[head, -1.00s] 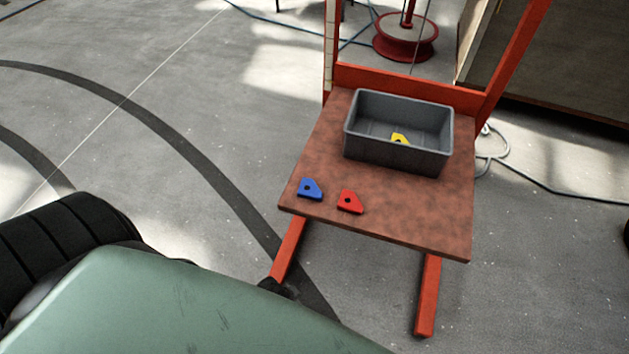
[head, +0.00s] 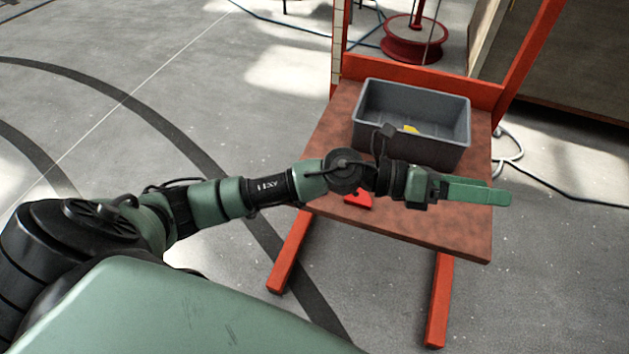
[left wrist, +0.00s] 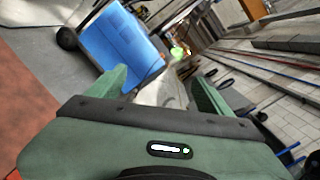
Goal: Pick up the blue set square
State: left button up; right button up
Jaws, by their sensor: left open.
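The blue set square is not visible in the head view now; my left arm crosses where it lay on the brown board. The red set square (head: 358,199) shows partly below my arm on the board (head: 440,228). My left gripper (head: 496,191) extends over the right side of the board, fingers pointing right past its edge, open and empty. Its two fingers also show in the left wrist view (left wrist: 160,76), apart with nothing held between them. My right gripper is in neither view.
A grey bin (head: 412,112) with a yellow piece (head: 411,129) inside stands at the back of the board. Orange-red frame posts (head: 530,50) rise behind it. The left wrist view shows a large blue object (left wrist: 120,45) in the background.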

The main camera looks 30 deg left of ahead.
pick_arm(q)
jog(key=w+a+f+m+g+y, duration=0.1)
jog(key=a+f+m+g+y, duration=0.65)
jog(key=a+f, duration=0.6)
jog(key=a+y, duration=0.3)
jog(key=a, duration=0.4)
jog(key=w+a+f+m+y, duration=0.1)
jog(key=a+y, duration=0.2)
jog(key=a, duration=0.4)
jog(key=a+f+m+y, duration=0.1)
jog(key=a+y, duration=0.2)
jog(key=a, duration=0.3)
jog(key=shift+w+a+t+y, duration=0.25)
jog(key=shift+w+a+t, duration=0.1)
jog(key=shift+w+a, duration=0.05)
notch_tip(320, 180, down, 6)
jog(key=shift+a+f+b, duration=0.1)
jog(key=shift+f+b, duration=0.05)
jog(key=shift+b, duration=0.3)
jog(key=shift+f, duration=0.5)
jog(key=c, duration=1.5)
jog(key=shift+c, duration=0.2)
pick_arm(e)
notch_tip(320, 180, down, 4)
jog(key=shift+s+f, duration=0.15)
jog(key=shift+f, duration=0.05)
pick_arm(q)
jog(key=shift+r, duration=0.15)
